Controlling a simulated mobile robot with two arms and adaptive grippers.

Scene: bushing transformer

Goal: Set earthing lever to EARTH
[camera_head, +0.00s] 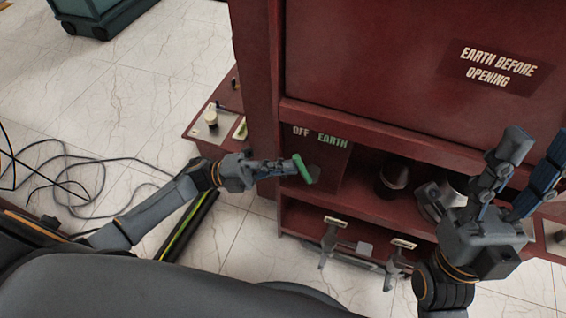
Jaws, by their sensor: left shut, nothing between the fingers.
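The earthing lever (303,170) shows as a short green handle below a dark red panel lettered OFF and EARTH (332,140). The handle slants, its upper end to the left, nearer the OFF lettering. My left gripper (288,167) is shut and empty, with its fingertips right at the left side of the green handle. I cannot tell whether they touch it. The lever's pivot is hidden or too dark to make out. My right gripper (527,168) is at the right with its two fingers spread apart, clear of the lever.
The red cabinet (370,60) bears a plate reading EARTH BEFORE OPENING (495,65). Dark round parts (392,178) stand on its shelf. Brackets (330,238) jut out lower down. A red side table (213,122) stands at left. Black cables (80,175) lie on the tiled floor.

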